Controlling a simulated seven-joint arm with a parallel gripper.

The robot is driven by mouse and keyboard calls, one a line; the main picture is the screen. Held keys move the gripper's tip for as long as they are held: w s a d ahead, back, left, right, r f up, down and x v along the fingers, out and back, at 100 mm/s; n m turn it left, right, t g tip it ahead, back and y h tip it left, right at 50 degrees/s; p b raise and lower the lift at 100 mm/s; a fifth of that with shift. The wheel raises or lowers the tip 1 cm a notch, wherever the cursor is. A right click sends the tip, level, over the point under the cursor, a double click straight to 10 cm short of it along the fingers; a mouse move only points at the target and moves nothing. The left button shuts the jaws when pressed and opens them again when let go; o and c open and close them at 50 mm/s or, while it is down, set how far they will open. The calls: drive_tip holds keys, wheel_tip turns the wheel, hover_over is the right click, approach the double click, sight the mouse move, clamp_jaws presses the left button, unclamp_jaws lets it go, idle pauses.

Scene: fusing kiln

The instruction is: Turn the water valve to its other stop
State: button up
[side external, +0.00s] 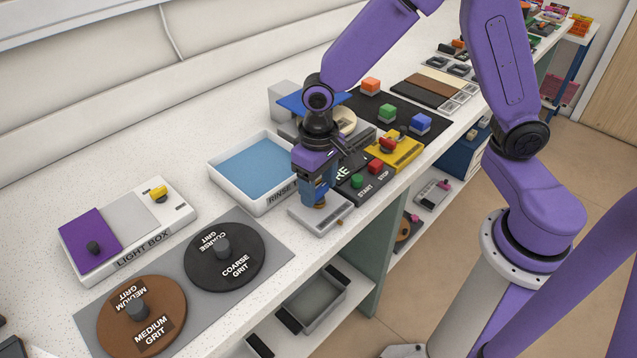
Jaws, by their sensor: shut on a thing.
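My gripper (319,197) points straight down over a small light grey plate (333,224) at the bench's front edge. It is shut on what appears to be the water valve's handle on that plate. A little brown-orange shows low between the fingers. The fingers hide most of the valve, so I cannot tell the handle's angle or which stop it is near.
Left of my gripper is a white rinse tray (219,181) with a blue inside. Right is a black START/STOP panel (352,192) with green and red buttons, then a yellow panel (408,152). Grit discs (205,270) and a light box (125,215) lie left.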

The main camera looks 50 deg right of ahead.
sight(319, 190)
drive_tip(key=n, duration=0.8)
drive_tip(key=shift+n, duration=0.4)
drive_tip(key=n, duration=0.4)
drive_tip(key=shift+n, duration=1.9)
drive_tip(key=shift+a, duration=0.1)
drive_tip(key=o, duration=1.1)
drive_tip(key=shift+c, duration=0.2)
drive_tip(key=shift+r, duration=0.15)
wheel_tip(319, 190, up, 17)
